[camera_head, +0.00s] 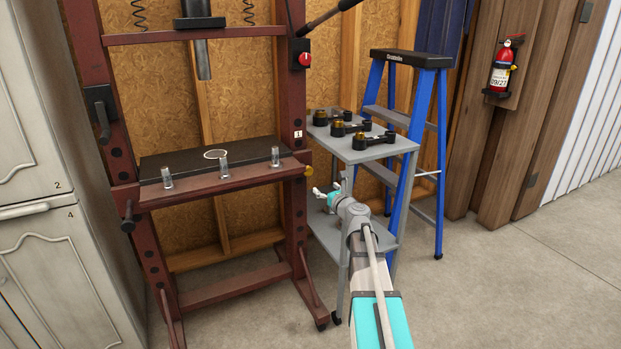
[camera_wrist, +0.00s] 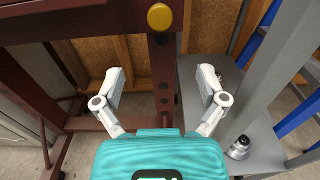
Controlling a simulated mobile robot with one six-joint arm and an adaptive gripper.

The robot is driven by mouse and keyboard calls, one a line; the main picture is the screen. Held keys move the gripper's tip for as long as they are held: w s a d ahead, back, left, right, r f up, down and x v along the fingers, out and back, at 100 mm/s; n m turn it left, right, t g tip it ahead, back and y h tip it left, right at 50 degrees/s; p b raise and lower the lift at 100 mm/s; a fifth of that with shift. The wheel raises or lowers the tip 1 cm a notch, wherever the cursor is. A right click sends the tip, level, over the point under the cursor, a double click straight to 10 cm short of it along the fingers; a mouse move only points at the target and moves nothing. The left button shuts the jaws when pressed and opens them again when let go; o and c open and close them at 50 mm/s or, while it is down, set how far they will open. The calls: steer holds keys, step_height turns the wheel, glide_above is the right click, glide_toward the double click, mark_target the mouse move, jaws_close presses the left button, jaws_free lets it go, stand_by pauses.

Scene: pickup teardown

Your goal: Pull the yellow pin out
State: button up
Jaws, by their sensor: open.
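The yellow pin (camera_head: 308,171) sits in the right upright of the dark red press frame (camera_head: 296,210), at the height of the press bed. In the wrist view its round yellow head (camera_wrist: 160,17) shows at the top centre, seated against the red post. My gripper (camera_head: 325,193) is to the right of and a little below the pin in the head view. In the wrist view my gripper (camera_wrist: 160,88) is open and empty, its two white fingers spread wide, with the pin beyond and above them. The pin's shaft is hidden in the post.
A grey cart (camera_head: 375,152) with several dark parts on top stands right of the press, close to my arm. A metal object (camera_wrist: 239,148) is on its lower shelf. A blue stepladder (camera_head: 426,130) stands behind. Grey cabinets (camera_head: 50,240) are at left. Floor at right is clear.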

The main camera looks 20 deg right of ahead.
mark_target(309, 172)
steer(key=shift+w, duration=0.1)
stand_by(0.3)
steer(key=shift+w+a, duration=0.15)
steer(key=shift+w, duration=3.25)
steer(key=shift+w+a, duration=0.1)
steer(key=shift+w, duration=3.3)
